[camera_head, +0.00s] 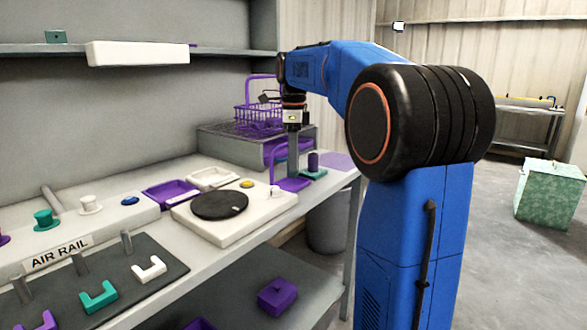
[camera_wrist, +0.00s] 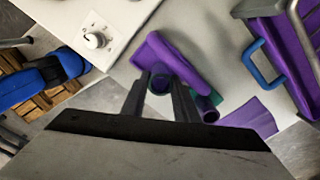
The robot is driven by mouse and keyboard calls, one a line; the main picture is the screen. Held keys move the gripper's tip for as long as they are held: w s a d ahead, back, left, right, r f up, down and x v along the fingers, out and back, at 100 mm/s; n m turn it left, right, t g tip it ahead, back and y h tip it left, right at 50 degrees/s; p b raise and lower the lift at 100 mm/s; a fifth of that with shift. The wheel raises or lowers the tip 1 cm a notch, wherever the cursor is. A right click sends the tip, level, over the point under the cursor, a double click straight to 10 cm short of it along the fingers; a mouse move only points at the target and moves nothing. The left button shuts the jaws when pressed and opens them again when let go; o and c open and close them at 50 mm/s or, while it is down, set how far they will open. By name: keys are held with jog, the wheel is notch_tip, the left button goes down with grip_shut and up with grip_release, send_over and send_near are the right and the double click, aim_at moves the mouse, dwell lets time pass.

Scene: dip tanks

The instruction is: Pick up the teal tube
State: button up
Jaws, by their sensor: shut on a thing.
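My gripper (camera_head: 293,150) reaches down over a purple stand (camera_head: 290,184) at the far end of the bench. In the wrist view my gripper (camera_wrist: 161,84) is shut on a small dark, round, tube-like piece (camera_wrist: 159,84) at the purple stand (camera_wrist: 172,52). Its colour is hard to tell in the shadow, so I cannot say whether it is the teal tube. Most of it is hidden, and I cannot tell whether it is clear of the stand. Just right stands a purple tube (camera_head: 313,160) on a teal base (camera_head: 314,174); the tube also shows in the wrist view (camera_wrist: 207,108).
A white unit with a black disc (camera_head: 219,205) lies left of the stand. A purple basket (camera_head: 258,118) sits on a grey box behind. A purple mat (camera_head: 336,161) lies at the bench end. A teal flanged piece (camera_head: 45,219) and teal bracket (camera_head: 98,297) are nearer.

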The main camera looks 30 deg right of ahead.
notch_tip(320, 180, up, 15)
dwell(0.3)
jog(key=shift+s, duration=0.15)
